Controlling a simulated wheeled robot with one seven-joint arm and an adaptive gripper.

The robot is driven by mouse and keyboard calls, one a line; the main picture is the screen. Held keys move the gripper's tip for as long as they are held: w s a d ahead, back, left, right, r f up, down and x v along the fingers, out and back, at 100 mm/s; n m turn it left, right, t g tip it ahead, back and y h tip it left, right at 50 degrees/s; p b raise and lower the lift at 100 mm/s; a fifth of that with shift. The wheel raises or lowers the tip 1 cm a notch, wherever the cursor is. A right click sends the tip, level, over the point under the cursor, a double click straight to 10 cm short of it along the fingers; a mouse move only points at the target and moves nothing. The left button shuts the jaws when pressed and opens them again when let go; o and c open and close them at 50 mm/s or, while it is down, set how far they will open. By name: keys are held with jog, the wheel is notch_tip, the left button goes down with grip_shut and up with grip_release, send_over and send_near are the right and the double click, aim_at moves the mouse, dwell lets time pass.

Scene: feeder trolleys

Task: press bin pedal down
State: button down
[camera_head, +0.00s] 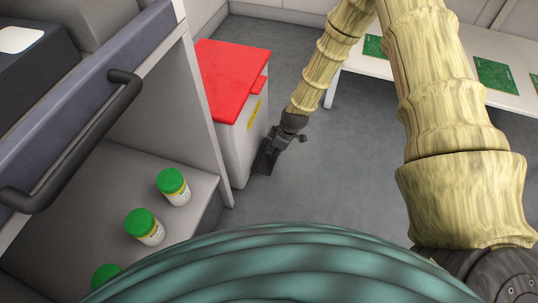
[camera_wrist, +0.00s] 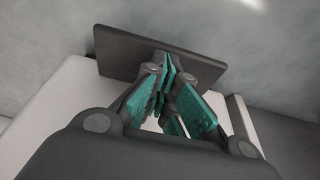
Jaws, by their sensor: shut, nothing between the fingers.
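The bin has a red lid (camera_head: 230,68), shut, and a pale grey body (camera_head: 238,150) with a yellow label. Its dark pedal (camera_head: 263,163) sticks out low on the side facing my arm. In the wrist view the pedal is a flat dark plate (camera_wrist: 120,50) just ahead of my fingertips. My gripper (camera_wrist: 164,75) is shut and empty, its teal finger pads together. In the head view my gripper (camera_head: 274,146) is low, at the pedal, and partly covers it. The tips overlap the plate in the wrist view; I cannot tell whether they press on it.
A grey trolley with a dark handle (camera_head: 80,140) stands at the left. Several green-lidded jars (camera_head: 173,186) stand on its lower shelf. A white table (camera_head: 400,73) with green circuit boards (camera_head: 494,73) is at the back right. The grey floor (camera_head: 345,165) right of the bin is clear.

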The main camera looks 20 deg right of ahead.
jog(key=shift+f+b, duration=0.95)
jog(key=shift+f, duration=1.45)
jog(key=shift+r, duration=0.2)
notch_tip(320, 180, up, 10)
jog(key=p, duration=0.8)
jog(key=shift+p, duration=0.35)
jog(key=shift+s, duration=0.1)
dwell(0.6)
